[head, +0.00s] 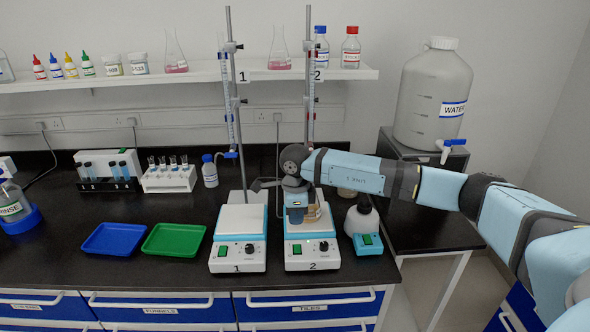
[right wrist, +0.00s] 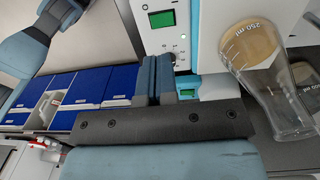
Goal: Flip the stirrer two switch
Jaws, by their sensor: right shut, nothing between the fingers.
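The flask marked 250 ml (right wrist: 265,80) stands right of the fingers. My left gripper is not in view.
Stirrer one (head: 238,258) stands close on the left. A blue device (head: 367,243) stands on the right. Metal stands (head: 309,100) with burettes rise behind. A green tray (head: 174,240) and a blue tray (head: 114,239) lie further left. Blue drawers (right wrist: 85,90) are below the bench.

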